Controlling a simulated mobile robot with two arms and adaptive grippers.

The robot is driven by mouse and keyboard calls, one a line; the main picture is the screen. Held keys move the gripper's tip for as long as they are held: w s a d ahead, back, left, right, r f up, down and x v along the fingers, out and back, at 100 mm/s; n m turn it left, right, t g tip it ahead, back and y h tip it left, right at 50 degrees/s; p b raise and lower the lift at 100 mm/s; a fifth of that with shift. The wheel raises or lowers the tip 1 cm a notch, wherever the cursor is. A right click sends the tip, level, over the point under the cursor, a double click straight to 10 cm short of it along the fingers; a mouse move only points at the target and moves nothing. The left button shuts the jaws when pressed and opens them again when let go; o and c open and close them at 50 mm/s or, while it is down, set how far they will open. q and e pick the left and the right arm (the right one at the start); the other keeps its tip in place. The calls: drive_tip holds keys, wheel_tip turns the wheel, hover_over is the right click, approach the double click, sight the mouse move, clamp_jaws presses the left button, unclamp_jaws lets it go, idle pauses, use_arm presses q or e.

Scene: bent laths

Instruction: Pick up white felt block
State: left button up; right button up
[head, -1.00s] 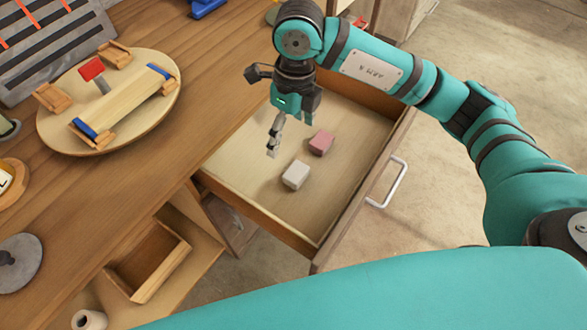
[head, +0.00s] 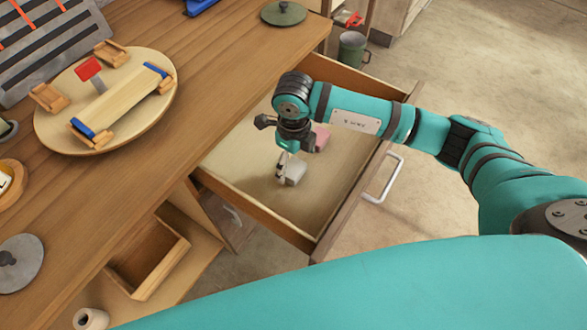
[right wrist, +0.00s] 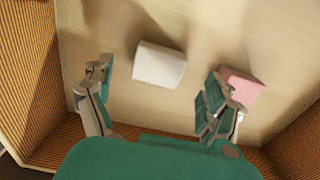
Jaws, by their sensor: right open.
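The white felt block (head: 294,171) lies on the floor of the open drawer (head: 258,212). In the right wrist view the block (right wrist: 160,65) lies ahead of and between the spread fingers, with a gap to each. My right gripper (head: 281,170) is down in the drawer, open and empty; its open fingers also show in the right wrist view (right wrist: 155,97). In the head view it partly covers the block's left side. My left gripper is not in view.
A pink block (head: 320,138) lies close by in the drawer; in the right wrist view it (right wrist: 242,86) is beside the right finger. The drawer walls stand around. A workbench (head: 185,100) with a round board (head: 50,125) is at left.

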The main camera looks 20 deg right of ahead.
sight(293, 168)
drive_tip(key=shift+s+f, duration=0.1)
drive_tip(key=shift+f, duration=1.75)
drive_tip(key=c, duration=1)
